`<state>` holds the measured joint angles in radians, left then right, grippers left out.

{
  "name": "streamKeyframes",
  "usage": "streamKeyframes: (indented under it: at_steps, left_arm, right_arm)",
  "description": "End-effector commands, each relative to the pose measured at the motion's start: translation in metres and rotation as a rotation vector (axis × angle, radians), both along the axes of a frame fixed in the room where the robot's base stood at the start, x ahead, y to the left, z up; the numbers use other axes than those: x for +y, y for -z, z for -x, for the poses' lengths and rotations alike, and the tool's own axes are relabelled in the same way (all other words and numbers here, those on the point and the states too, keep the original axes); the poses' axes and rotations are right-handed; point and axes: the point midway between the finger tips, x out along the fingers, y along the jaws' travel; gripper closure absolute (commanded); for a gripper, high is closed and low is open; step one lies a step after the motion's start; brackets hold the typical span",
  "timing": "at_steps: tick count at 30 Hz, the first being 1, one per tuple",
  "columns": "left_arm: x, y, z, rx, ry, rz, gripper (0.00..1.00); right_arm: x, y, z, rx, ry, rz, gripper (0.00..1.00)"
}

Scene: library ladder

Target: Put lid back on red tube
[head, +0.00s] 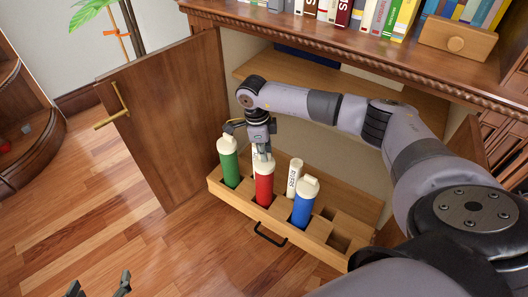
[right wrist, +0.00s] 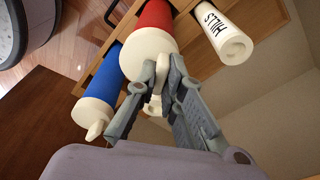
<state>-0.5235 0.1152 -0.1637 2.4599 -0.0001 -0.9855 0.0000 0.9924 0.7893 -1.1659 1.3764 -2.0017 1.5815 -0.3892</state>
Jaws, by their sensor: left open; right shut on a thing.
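The red tube (head: 264,190) stands upright in a slot of the wooden drawer rack, between the green and blue tubes. A white lid (head: 263,166) is at its top. My right gripper (head: 261,147) is directly above it. In the right wrist view, the right gripper (right wrist: 162,72) is shut on the lid's small knob (right wrist: 155,104), and the white lid (right wrist: 148,50) lines up with the red tube (right wrist: 154,14). I cannot tell whether the lid is fully seated. My left gripper (head: 98,288) is open and empty at the bottom left edge, low and partly cut off.
The wooden rack (head: 325,236) also holds a green tube (head: 229,168), a blue tube (head: 303,208) and a white lettered roll (head: 293,178). Its right slots are empty. An open cabinet door (head: 175,115) stands left. The floor (head: 130,220) in front is clear.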

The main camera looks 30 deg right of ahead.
Motion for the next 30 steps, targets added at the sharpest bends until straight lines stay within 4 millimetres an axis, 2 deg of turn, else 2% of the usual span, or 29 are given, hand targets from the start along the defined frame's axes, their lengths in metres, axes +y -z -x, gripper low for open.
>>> streamKeyframes:
  at_steps: [1,2,12,18,27,30]
  left_arm:
    - [0.0002,0.0,0.0001,0.0,0.0,0.0,0.26]
    - [0.0002,0.0,0.0001,0.0,0.0,0.0,0.26]
    - [0.0005,0.0,0.0001,-0.001,-0.001,0.0,0.26]
    - [0.0006,-0.0002,0.0001,-0.001,-0.001,0.0,0.26]
    - [0.0005,-0.0003,0.0002,-0.001,-0.001,0.0,0.26]
    - [0.0005,-0.0003,0.0002,-0.001,-0.001,0.0,0.26]
  right_arm:
    - [0.0001,-0.0001,-0.0001,0.0,0.0,0.0,1.0]
    - [0.0001,-0.0001,-0.0001,0.0,0.0,0.0,0.9]
    - [0.0001,-0.0001,-0.0001,0.0,0.0,0.0,0.67]
    - [0.0,0.0,0.0,0.0,0.0,0.0,0.67]
    - [0.0,0.0,0.0,0.0,0.0,0.0,0.48]
    - [0.0,0.0,0.0,0.0,0.0,0.0,0.47]
